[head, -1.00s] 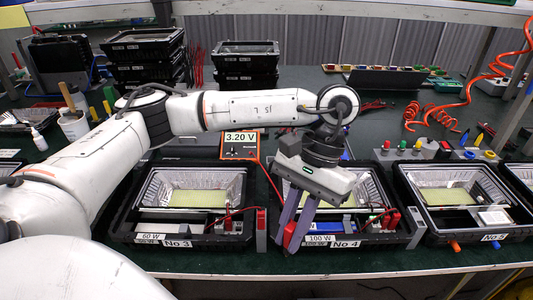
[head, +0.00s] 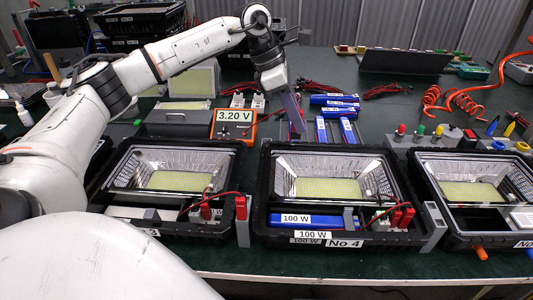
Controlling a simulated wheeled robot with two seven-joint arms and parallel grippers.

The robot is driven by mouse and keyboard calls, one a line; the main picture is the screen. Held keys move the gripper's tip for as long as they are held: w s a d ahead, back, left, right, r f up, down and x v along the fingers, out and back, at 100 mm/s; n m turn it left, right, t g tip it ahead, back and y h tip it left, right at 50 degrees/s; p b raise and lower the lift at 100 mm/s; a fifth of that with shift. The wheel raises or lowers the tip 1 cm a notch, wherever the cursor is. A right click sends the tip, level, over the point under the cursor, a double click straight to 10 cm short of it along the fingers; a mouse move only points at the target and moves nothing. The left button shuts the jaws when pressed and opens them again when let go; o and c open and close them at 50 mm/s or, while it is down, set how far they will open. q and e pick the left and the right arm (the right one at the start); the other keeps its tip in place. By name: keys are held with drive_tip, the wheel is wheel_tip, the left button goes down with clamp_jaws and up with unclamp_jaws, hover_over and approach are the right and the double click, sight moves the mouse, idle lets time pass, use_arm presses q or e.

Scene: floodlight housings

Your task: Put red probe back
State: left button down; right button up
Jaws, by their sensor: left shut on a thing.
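My left gripper (head: 296,124) is behind the No 4 housing, just right of the orange meter (head: 233,126), which reads 3.20 V. Its fingers point down and are shut. The red probe is what they are shut on, but it is mostly hidden by the fingers and I cannot make out its tip. Blue packs (head: 337,118) lie and stand just right of the fingers. My right gripper is not in view.
The black No 4 housing (head: 268,205) and its No 3 neighbour stand in front, with red connectors at their right ends. Another housing is at the right. A grey block (head: 195,123) stands left of the meter.

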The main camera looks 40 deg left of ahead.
use_arm(q)
drive_tip(key=w+a+r+n+t+y+b, duration=0.1)
drive_tip(key=w+a+n+y+b, duration=0.15)
drive_tip(key=a+n, duration=0.45)
drive_tip(key=w+a+n+y+b, duration=0.2)
drive_tip(key=a+n+y, duration=0.1)
drive_tip(key=a+n, duration=0.3)
wheel_tip(320, 180, down, 10)
drive_tip(key=shift+s+a+r+b, duration=0.25)
drive_tip(key=shift+a+b, duration=0.05)
drive_tip(key=shift+f, duration=0.1)
drive_tip(key=shift+f, duration=0.55)
drive_tip(key=c, duration=1.7)
unclamp_jaws()
drive_tip(key=shift+c, duration=0.2)
drive_tip(key=shift+r, duration=0.1)
